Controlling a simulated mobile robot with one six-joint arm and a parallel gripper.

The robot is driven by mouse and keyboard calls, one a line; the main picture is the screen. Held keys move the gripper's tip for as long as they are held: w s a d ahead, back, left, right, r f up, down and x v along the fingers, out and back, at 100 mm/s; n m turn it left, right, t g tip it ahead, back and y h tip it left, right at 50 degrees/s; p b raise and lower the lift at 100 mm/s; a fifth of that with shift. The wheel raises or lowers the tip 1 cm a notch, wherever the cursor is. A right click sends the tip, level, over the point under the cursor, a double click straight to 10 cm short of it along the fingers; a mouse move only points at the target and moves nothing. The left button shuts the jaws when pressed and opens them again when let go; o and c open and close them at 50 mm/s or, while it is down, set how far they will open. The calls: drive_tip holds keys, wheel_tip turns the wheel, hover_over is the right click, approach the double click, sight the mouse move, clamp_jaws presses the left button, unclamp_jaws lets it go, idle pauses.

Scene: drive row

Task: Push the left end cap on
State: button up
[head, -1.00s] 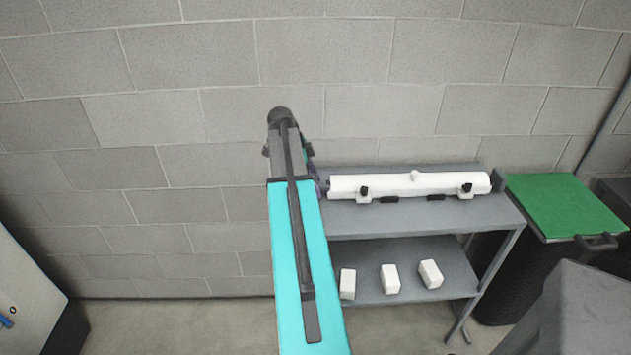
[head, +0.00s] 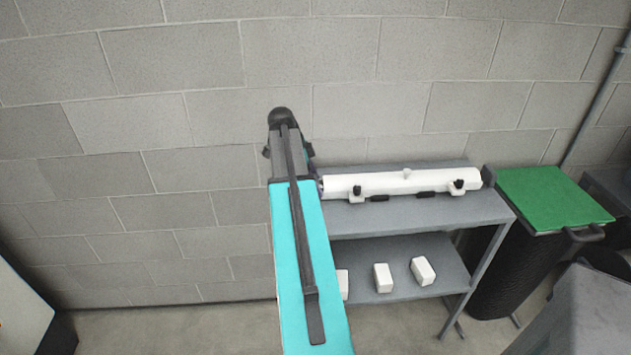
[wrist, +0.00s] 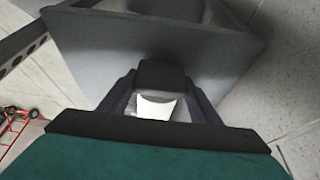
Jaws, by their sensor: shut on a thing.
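The white tube (head: 400,182) lies lengthwise on the top of the grey shelf unit. A dark end cap (head: 488,176) sits at its right end. My gripper (wrist: 160,88) is shut on a dark grey block-like end cap (wrist: 160,73) in the wrist view. A bright white patch shows below the cap between the fingers; I cannot tell what it belongs to. In the head view my turquoise arm hides the gripper and the held cap. The arm's far end is beside the tube's left end, and I cannot see whether the cap touches the tube.
The grey shelf unit (head: 430,210) stands against a block wall. White blocks (head: 383,278) lie on its lower shelf. A black bin with a green lid (head: 550,198) stands to its right.

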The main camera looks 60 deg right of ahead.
drive_tip(key=o, duration=1.5)
drive_tip(key=shift+w+a, duration=0.15)
drive_tip(key=shift+o, duration=0.2)
drive_tip(key=shift+r, duration=0.15)
drive_tip(key=b+v, duration=0.2)
drive_tip(key=v, duration=1.1)
drive_tip(key=shift+r+b, duration=0.2)
drive_tip(key=shift+b, duration=0.2)
drive_tip(key=shift+w+a, duration=0.1)
